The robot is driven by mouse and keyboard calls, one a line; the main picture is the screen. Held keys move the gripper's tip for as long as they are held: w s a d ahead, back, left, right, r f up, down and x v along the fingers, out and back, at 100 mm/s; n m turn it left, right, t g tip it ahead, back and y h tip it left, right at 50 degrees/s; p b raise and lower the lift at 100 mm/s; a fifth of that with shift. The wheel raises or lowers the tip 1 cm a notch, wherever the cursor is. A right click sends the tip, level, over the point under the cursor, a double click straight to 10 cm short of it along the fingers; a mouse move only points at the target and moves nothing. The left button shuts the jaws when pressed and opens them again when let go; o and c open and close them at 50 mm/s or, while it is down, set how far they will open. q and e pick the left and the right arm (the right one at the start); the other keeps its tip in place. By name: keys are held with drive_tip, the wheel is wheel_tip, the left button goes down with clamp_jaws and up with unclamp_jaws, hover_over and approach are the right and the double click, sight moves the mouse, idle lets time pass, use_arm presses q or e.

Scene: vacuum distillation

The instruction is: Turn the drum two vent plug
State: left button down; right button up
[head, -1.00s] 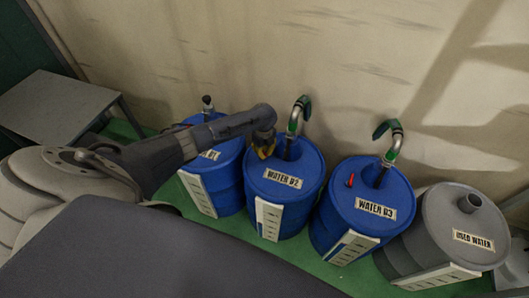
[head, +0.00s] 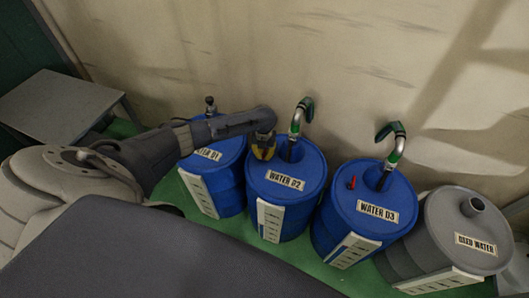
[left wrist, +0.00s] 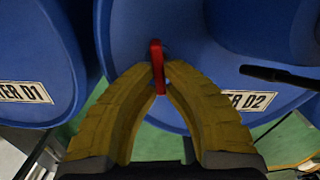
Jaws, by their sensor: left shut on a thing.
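The blue drum labelled WATER D2 (head: 306,178) stands second from the left in the row. Its red vent plug (left wrist: 157,66) shows in the left wrist view, between the yellow fingertips; in the head view my gripper hides it. My left gripper (head: 264,152) points down over the drum's top, left of its hooked pipe. It also shows in the left wrist view (left wrist: 161,72), with its fingers shut on the red plug. My right gripper is not seen.
A hooked pipe (head: 298,122) rises from drum two. The WATER D1 drum (head: 228,158) stands left. The WATER D3 drum (head: 350,222), with its own red plug (head: 351,184) and hooked pipe (head: 394,150), and a grey USED WATER drum (head: 440,215) stand right. A wall is close behind.

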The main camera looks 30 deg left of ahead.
sight(264, 154)
use_arm(q)
drive_tip(key=shift+a+m, duration=0.1)
drive_tip(key=shift+m, duration=0.8)
drive_tip(key=c, duration=1.5)
unclamp_jaws()
wheel_tip(264, 154, up, 12)
drive_tip(key=shift+f, duration=0.1)
